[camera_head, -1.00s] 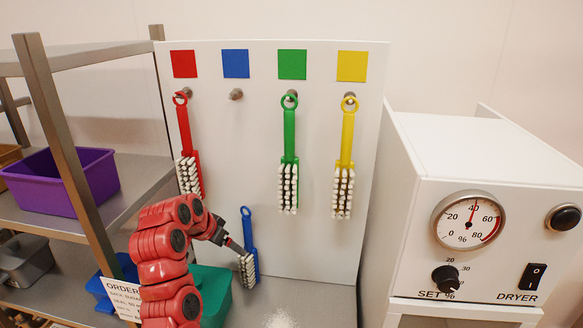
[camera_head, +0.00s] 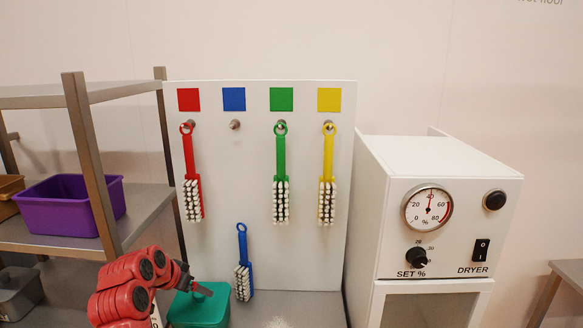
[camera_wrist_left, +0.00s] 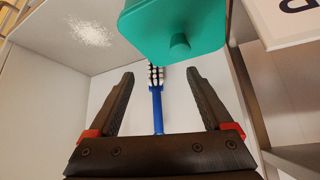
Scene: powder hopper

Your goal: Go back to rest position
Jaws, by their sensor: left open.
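My left gripper (camera_head: 201,290) is in the lower left of the head view, over the teal container (camera_head: 198,309) and left of the blue brush (camera_head: 241,262). In the left wrist view my left gripper (camera_wrist_left: 160,73) has its fingers spread wide and empty. The blue brush (camera_wrist_left: 157,108) shows beyond the gap between them, apart from the fingers. It stands bristles down at the foot of the white board (camera_head: 262,235), leaning against it. My right gripper is not in view.
Red (camera_head: 186,160), green (camera_head: 281,160) and yellow (camera_head: 328,158) brushes hang on the board. The peg (camera_head: 235,124) under the blue square is bare. A shelf with a purple bin (camera_head: 68,205) stands left, and the dryer (camera_head: 440,180) stands right.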

